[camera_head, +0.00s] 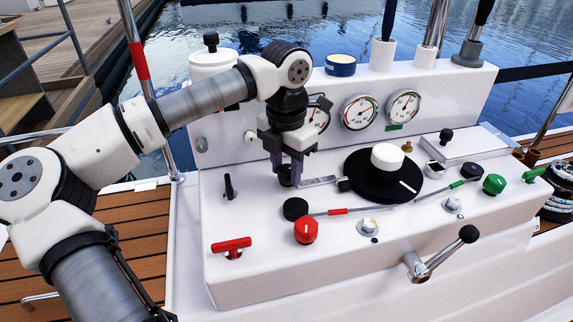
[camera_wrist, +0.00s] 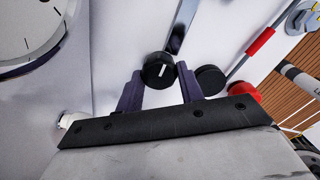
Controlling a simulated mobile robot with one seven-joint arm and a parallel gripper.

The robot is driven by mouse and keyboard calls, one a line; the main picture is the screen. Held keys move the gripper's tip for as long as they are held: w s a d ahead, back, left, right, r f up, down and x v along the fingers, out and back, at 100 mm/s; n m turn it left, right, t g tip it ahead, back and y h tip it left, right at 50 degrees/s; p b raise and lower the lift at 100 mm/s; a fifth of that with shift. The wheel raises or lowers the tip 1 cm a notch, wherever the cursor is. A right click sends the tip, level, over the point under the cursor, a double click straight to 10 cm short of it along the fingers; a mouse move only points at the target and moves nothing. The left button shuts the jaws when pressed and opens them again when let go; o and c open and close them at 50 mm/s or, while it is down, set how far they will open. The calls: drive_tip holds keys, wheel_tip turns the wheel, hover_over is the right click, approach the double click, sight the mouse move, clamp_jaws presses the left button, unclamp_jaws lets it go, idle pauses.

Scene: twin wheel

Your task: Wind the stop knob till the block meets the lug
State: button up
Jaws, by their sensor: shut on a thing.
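A small black knob with a white line (camera_wrist: 158,70) sits between my gripper's two dark fingers in the wrist view. My gripper (camera_head: 289,175) is shut on this knob, low over the white console; the fingers hide most of it in the head view. A flat metal rail (camera_head: 318,181) runs right from the knob to a small dark block (camera_head: 344,185) by the left edge of the large black wheel (camera_head: 372,190). The wheel has a white hub (camera_head: 387,156) and a white mark on its right side. I cannot make out a lug or any contact with the block.
In front stand a black knob (camera_head: 295,209), a red knob (camera_head: 305,231) and a red T-handle (camera_head: 231,247). A black lever (camera_head: 229,187) is to the left. Gauges (camera_head: 359,112) line the panel behind. A crank lever (camera_head: 440,254) projects at the front right.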

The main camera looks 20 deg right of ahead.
sight(287, 168)
drive_tip(key=m+p, duration=0.1)
drive_tip(key=m, duration=0.4)
drive_tip(key=shift+m, duration=0.3)
drive_tip(key=m, duration=0.5)
drive_tip(key=shift+w+p, duration=0.15)
drive_tip(key=shift+p, duration=0.15)
drive_tip(key=m, duration=0.5)
drive_tip(key=shift+m+p, duration=0.3)
drive_tip(key=shift+m, duration=0.1)
drive_tip(key=m, duration=0.5)
drive_tip(key=shift+w+d+m, duration=0.1)
drive_tip(key=shift+d+m, duration=0.05)
drive_tip(key=shift+m, duration=0.25)
drive_tip(key=o, duration=1)
drive_tip(key=shift+r, duration=0.1)
wheel_tip(287, 168, up, 14)
drive_tip(key=shift+f+p, duration=0.15)
drive_tip(key=shift+p, duration=0.9)
